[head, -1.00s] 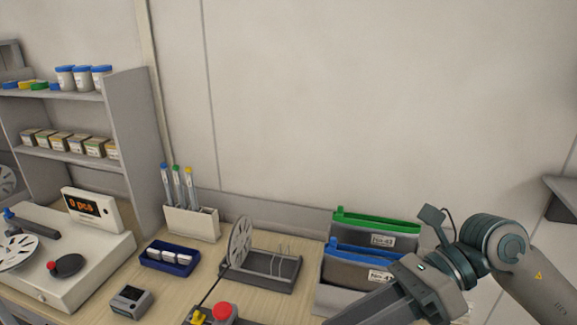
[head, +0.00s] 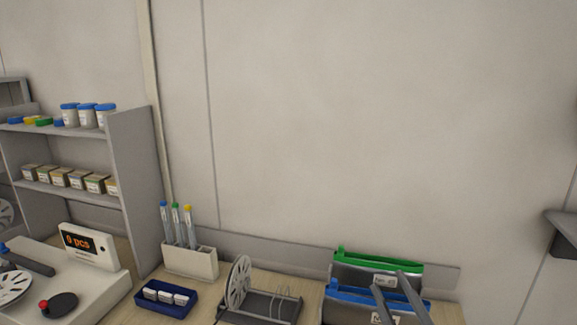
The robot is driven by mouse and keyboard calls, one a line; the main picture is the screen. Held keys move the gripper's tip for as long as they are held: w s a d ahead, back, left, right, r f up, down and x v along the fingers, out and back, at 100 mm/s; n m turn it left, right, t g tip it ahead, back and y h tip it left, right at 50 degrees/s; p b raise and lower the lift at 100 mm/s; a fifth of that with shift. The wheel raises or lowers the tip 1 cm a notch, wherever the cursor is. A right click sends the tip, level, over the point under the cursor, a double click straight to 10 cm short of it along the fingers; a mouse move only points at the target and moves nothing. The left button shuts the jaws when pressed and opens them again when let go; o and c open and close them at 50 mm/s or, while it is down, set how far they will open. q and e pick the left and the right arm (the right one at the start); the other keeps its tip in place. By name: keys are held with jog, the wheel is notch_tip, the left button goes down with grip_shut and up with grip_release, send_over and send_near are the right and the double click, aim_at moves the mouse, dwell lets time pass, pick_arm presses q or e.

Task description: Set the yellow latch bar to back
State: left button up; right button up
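The yellow latch bar is not in view now; the bench front where a yellow part showed earlier lies below the picture's lower edge. My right gripper (head: 388,281) shows at the bottom right as two grey fingers with a gap between them, open and with nothing seen between them. The fingers overlap the blue-rimmed bin (head: 350,294) and the green-rimmed bin (head: 352,254) in the picture; I cannot tell whether they touch. My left gripper is not in view.
A reel rack (head: 262,307) with a grey reel (head: 238,283) stands left of the bins. A blue tray (head: 150,304), a pen holder (head: 190,262), a counter with a display (head: 90,247) and a shelf (head: 130,190) stand further left. The wall above is clear.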

jog(key=s+d+f+m+g+h, duration=0.2)
jog(key=s+f+g, duration=0.1)
jog(key=f, duration=0.5)
jog(key=s+d+f+m+g+h, duration=0.2)
jog(key=s+f+m+g, duration=0.1)
jog(key=f, duration=0.5)
jog(key=s+d+f+m+g+h, duration=0.1)
jog(key=s+f+m+g+h, duration=0.15)
jog(key=f, duration=0.65)
jog(key=s+a+f+m+g+y, duration=0.1)
jog(key=s+f+g, duration=0.5)
jog(key=s, duration=0.4)
jog(key=s+f+m+g+y, duration=0.1)
jog(key=s+f+g, duration=0.2)
jog(key=s+f, duration=0.55)
notch_tip(320, 180, down, 33)
jog(key=s+g+b, duration=0.2)
jog(key=s+b, duration=0.1)
jog(key=b, duration=0.3)
jog(key=s+d+f+b, duration=0.1)
jog(key=s+f+b, duration=0.1)
jog(key=s+f, duration=0.6)
jog(key=s+d+f+b, duration=0.1)
jog(key=s+f+b, duration=0.1)
jog(key=s+f, duration=0.7)
notch_tip(320, 180, down, 5)
jog(key=shift+s+d+r+n+g+b, duration=0.1)
jog(key=shift+s+d+n+g+b, duration=0.05)
jog(key=shift+d+n+g+b, duration=0.25)
